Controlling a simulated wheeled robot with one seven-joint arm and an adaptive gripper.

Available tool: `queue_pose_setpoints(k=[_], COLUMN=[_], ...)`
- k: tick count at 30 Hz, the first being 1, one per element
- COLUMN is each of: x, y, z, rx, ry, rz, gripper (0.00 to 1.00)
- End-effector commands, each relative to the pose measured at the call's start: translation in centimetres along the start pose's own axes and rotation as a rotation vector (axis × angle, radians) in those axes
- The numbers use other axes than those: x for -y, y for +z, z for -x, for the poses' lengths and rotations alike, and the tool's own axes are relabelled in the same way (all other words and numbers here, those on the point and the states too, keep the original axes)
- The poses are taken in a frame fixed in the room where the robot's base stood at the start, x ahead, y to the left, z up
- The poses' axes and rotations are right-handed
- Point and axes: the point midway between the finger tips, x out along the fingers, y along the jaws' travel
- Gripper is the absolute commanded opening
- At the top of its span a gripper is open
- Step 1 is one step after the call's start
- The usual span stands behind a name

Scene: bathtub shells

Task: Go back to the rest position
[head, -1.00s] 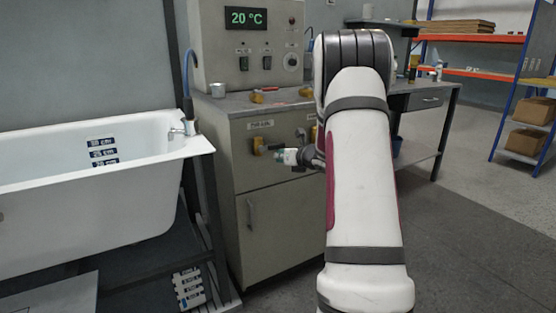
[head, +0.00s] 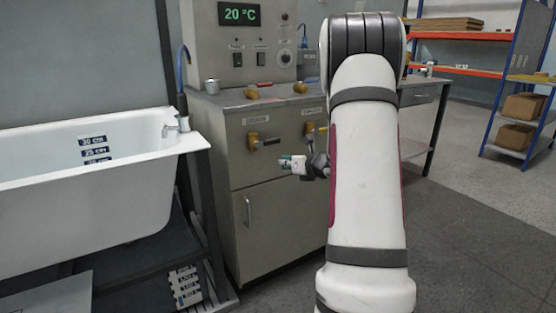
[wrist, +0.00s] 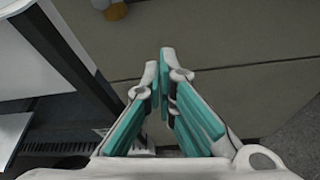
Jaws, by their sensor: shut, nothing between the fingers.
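My gripper (head: 290,164) shows in the head view to the left of my raised arm, in front of the grey-beige cabinet (head: 262,210). In the wrist view my gripper (wrist: 160,82) has its teal-padded fingers together at the tips, with nothing between them. The cabinet front fills the upper part of the wrist view. My arm hides part of the cabinet and the bench behind it.
A white bathtub (head: 90,190) with depth labels stands at the left on a dark frame. Yellow valve handles (head: 254,141) stick out from the cabinet front. A shelf with boxes (head: 522,106) stands far right. Grey floor lies open at the right.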

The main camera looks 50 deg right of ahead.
Motion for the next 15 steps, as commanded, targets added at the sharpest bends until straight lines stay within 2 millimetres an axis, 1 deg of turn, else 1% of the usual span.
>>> queue_pose_setpoints(k=[1,6,10,15], x=[0.0,-0.1,-0.2,-0.2], y=[0.2,0.1,0.0,-0.1], z=[1.0,2.7,3.2,3.2], rx=[0.0,-0.001,0.0,0.0], ry=[-0.002,-0.001,0.0,0.0], rz=[-0.001,0.001,0.0,0.0], gripper=[0.0,0.0,0.0,0.0])
